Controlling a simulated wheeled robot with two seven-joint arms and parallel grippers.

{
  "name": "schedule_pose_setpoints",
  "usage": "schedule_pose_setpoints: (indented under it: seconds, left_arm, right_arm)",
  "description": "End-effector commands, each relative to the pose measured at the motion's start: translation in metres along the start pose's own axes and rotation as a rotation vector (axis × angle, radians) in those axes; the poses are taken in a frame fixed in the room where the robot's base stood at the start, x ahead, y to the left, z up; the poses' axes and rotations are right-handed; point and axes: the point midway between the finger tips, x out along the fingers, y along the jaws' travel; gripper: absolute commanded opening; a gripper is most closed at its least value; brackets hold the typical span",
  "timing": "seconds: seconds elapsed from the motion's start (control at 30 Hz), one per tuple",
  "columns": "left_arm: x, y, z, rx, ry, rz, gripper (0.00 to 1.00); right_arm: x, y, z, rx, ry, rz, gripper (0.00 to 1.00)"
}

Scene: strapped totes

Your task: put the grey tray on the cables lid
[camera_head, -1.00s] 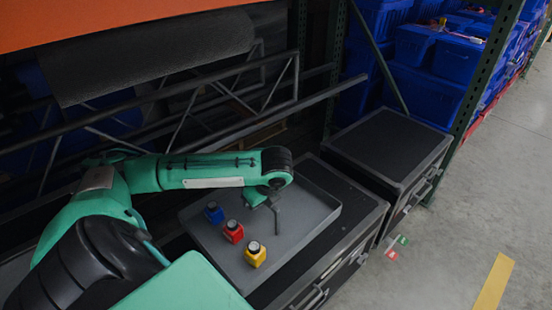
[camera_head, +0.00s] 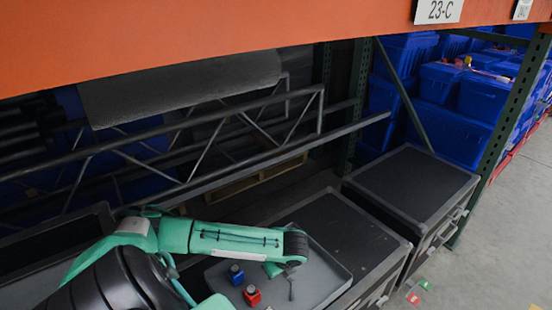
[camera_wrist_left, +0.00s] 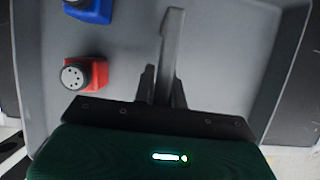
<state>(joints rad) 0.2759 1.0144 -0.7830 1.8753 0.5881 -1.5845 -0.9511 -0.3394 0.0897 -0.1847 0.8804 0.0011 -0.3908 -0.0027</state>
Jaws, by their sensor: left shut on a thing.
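The grey tray (camera_head: 335,270) is in the lower middle of the head view, in front of or over the near black case lid (camera_head: 345,230). I cannot tell whether the tray touches the lid. No cables label is readable. My right gripper is out of view.
A second black case (camera_head: 415,185) with a bare lid stands behind to the right. A green rack post (camera_head: 500,125) and blue totes (camera_head: 445,90) are at right. Open floor lies at far right.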

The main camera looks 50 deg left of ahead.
Motion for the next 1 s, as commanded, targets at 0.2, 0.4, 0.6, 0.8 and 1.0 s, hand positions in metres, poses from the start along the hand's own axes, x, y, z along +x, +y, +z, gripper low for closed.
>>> schedule_pose_setpoints:
  seconds: [0.2,0.4,0.6,0.8,1.0]
  left_arm:
    - [0.018,0.000,-0.008,0.000,-0.001,0.000,0.00]
    - [0.038,-0.001,-0.016,0.000,-0.001,-0.001,0.00]
    - [0.039,-0.001,-0.016,0.000,-0.002,-0.002,0.00]
    - [0.042,0.000,-0.017,0.000,-0.001,0.001,0.20]
    - [0.042,0.000,-0.017,0.000,-0.001,0.000,0.34]
  right_arm:
    - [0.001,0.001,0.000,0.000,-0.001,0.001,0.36]
    - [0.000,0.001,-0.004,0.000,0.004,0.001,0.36]
    - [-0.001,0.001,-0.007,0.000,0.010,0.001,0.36]
    - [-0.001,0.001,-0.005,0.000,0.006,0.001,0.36]
    - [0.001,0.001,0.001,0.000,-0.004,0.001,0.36]
